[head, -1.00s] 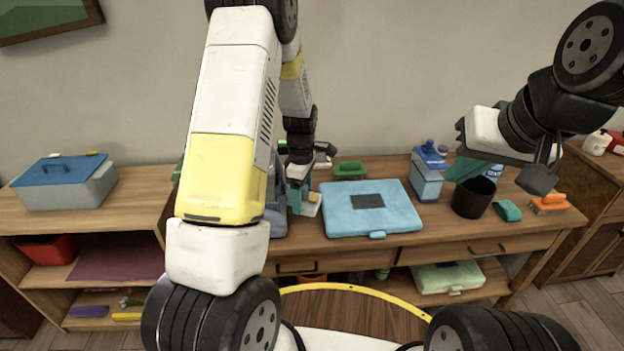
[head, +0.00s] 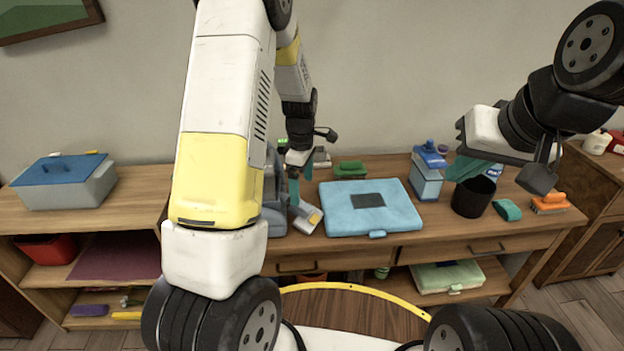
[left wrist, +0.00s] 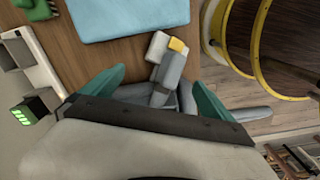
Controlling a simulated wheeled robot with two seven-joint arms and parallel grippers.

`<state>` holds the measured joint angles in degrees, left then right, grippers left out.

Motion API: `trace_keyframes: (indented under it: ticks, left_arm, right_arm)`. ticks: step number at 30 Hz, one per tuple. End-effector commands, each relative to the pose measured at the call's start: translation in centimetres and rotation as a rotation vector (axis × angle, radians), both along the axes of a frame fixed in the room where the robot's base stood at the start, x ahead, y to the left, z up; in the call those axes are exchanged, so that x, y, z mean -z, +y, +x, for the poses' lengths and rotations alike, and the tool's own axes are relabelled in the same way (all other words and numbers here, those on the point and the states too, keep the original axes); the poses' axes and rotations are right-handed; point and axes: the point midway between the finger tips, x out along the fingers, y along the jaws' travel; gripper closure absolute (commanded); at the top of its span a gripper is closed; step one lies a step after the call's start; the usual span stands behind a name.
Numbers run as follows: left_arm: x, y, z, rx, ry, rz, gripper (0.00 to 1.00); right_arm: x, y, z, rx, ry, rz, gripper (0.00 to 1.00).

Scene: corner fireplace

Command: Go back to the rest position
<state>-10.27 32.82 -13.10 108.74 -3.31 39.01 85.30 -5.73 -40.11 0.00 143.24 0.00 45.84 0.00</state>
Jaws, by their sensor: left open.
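My left gripper (head: 296,190) is above the left part of the wooden table, close beside a grey tool with a white and yellow end (head: 310,220). In the left wrist view my left gripper (left wrist: 153,90) has its teal fingers spread wide. The grey tool (left wrist: 166,72) lies between and below them, not visibly clamped; its lower part is hidden by the gripper.
A blue case (head: 340,213) lies on the table (head: 450,237) right of the left gripper. A grey box with a blue lid (head: 65,172) is at the left.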

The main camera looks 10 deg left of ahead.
Motion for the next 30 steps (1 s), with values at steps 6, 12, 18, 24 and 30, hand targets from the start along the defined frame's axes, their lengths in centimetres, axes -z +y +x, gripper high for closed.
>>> trace_keyframes:
  ticks: [6,12,18,24,30]
  left_arm:
    - [-5.1,0.0,0.1,0.0,-0.005,-0.001,0.02]
    - [-8.0,0.0,0.0,0.0,-0.002,0.0,0.02]
    - [-10.1,0.0,-0.6,0.041,-0.018,-0.014,0.02]
    - [-15.8,-0.4,-4.4,0.302,-0.131,-0.067,0.02]
    - [-21.3,-0.9,-10.5,0.667,-0.292,-0.063,0.02]
  right_arm:
    - [0.0,0.0,0.0,0.0,0.0,0.0,1.0]
    - [0.0,0.0,0.0,0.0,0.0,0.0,1.0]
    - [0.0,0.0,0.0,0.0,0.0,0.0,1.0]
    - [0.0,0.0,0.0,0.0,0.0,0.0,1.0]
    - [0.0,0.0,0.0,0.0,0.0,0.0,1.0]
